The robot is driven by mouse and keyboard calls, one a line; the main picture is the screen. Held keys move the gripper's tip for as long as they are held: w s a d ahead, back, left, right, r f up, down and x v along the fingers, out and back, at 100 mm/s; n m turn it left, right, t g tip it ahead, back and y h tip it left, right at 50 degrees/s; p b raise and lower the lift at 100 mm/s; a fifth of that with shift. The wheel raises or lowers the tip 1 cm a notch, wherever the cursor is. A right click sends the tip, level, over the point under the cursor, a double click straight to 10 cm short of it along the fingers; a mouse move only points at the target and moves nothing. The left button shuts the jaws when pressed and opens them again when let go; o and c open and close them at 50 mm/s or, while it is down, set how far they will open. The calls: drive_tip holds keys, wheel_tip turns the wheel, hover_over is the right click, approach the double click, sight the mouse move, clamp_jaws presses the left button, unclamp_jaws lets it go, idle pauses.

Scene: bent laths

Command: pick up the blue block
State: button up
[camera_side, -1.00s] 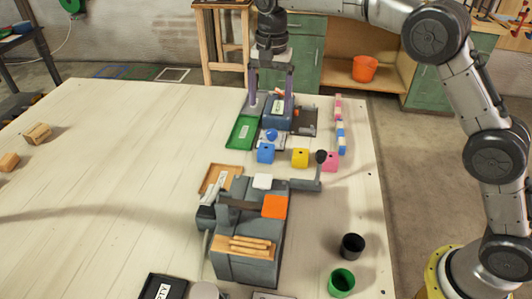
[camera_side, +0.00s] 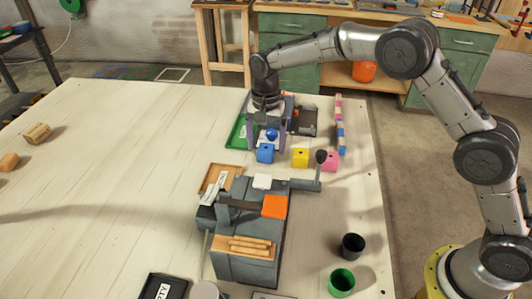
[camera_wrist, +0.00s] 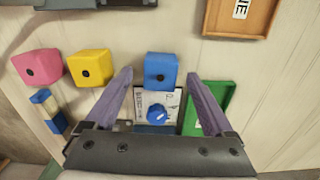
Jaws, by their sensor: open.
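The blue block (camera_side: 265,153) stands on the pale table, with a dark hole in its face. It also shows in the wrist view (camera_wrist: 161,68), top centre, framed between my two fingertips. My gripper (camera_side: 267,144) is low over the table, just behind the block in the side view. Its purple fingers are spread apart in the wrist view (camera_wrist: 160,78), with nothing held. I cannot tell exactly how high the fingertips are above the table.
A yellow block (camera_side: 300,158) and a pink block (camera_side: 330,161) stand right of it. A blue knob (camera_wrist: 158,115) on a white plate lies between my fingers, and a green tray (camera_wrist: 217,98) beside it. A grey machine (camera_side: 245,262) stands in front. The table's left is mostly clear.

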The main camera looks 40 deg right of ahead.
drive_tip(key=shift+f, duration=1.15)
clamp_jaws()
